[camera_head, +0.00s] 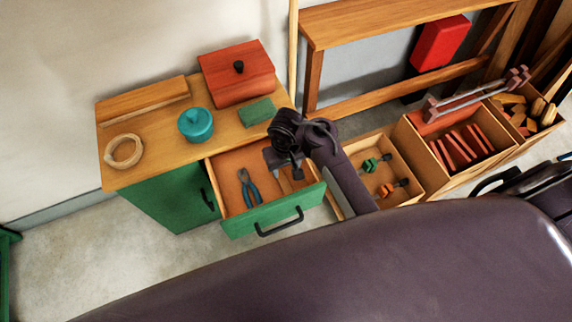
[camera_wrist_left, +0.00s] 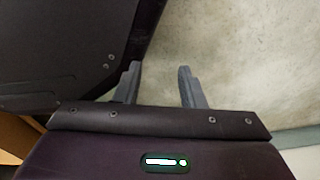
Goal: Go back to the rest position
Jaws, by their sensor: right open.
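My right gripper (camera_head: 284,170) hangs over the open drawer (camera_head: 265,222) of the green cabinet (camera_head: 172,205) in the head view. It is open, and I see nothing between its fingers. The drawer holds pliers with blue handles (camera_head: 248,187) to the gripper's left. Another tool lies partly hidden under the gripper, and I cannot tell whether the two touch. My left gripper (camera_wrist_left: 160,85) shows only in the left wrist view.
The cabinet top carries a red box (camera_head: 237,75), a teal pot (camera_head: 196,125), a green block (camera_head: 257,112), a wooden ring (camera_head: 124,151) and a wooden piece (camera_head: 145,100). Open wooden crates (camera_head: 425,178) stand to the right, below a wooden bench (camera_head: 390,20). Floor (camera_head: 75,265) at left is clear.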

